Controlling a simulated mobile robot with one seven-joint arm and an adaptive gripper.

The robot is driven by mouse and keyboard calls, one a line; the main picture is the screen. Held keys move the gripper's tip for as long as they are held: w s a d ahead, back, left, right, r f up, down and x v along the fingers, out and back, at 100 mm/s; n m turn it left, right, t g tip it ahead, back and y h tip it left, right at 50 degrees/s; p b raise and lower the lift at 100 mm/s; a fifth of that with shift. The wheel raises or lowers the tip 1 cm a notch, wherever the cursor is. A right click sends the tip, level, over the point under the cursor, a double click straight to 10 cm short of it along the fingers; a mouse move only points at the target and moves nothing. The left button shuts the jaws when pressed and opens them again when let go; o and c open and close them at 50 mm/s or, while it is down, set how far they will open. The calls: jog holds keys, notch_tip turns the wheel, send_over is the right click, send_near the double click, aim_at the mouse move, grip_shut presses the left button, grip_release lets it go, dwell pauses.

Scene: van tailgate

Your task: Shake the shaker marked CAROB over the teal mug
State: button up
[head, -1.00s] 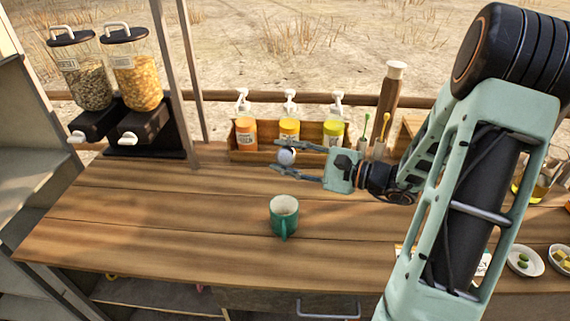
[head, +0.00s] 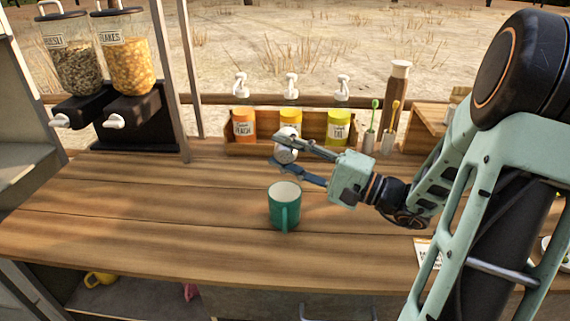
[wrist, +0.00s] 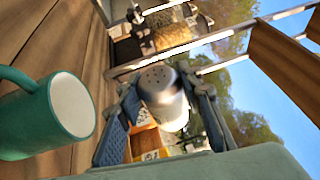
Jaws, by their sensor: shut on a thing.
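The teal mug (head: 278,208) stands upright on the wooden counter, its handle toward the head camera; it also shows in the wrist view (wrist: 40,122), its mouth open and pale inside. My gripper (head: 279,154) is shut on a small white shaker (head: 288,156), held above the counter. It appears just behind the mug's rim in the head view. In the wrist view, the shaker's silver perforated lid (wrist: 158,80) faces the camera, so the shaker is tilted well over. No marking on it is readable, and the fingers cover its sides.
A wooden rack (head: 265,148) with several pump bottles stands behind the gripper. Two cereal dispensers (head: 130,62) stand at back left. A tall brown bottle (head: 393,100) and two small holders with brushes are right of the rack. The counter left of the mug is clear.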

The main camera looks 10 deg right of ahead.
jog(key=shift+s+f+n+y+b, duration=0.15)
jog(key=shift+n+y+b, duration=0.25)
jog(key=shift+n+b, duration=0.8)
jog(key=shift+w+f+n+y+b, duration=0.1)
jog(key=shift+f+n+y+b, duration=0.4)
jog(key=shift+b, duration=1.3)
jog(key=shift+s+n+y+b, duration=0.1)
jog(key=shift+n+y+b, duration=0.2)
jog(key=shift+n+b, duration=0.95)
jog(key=shift+r+n+g+y+b, duration=0.1)
jog(key=shift+n+g+y+b, duration=0.3)
jog(key=shift+b, duration=0.75)
jog(key=shift+r, duration=0.1)
jog(key=shift+r+n, duration=0.15)
jog(key=shift+n, duration=0.1)
notch_tip(320, 180, up, 5)
jog(key=p, duration=0.3)
notch_tip(320, 180, down, 6)
jog(key=b, duration=0.4)
jog(key=shift+r+b, duration=0.25)
jog(key=shift+b, duration=0.05)
jog(key=shift+r, duration=0.15)
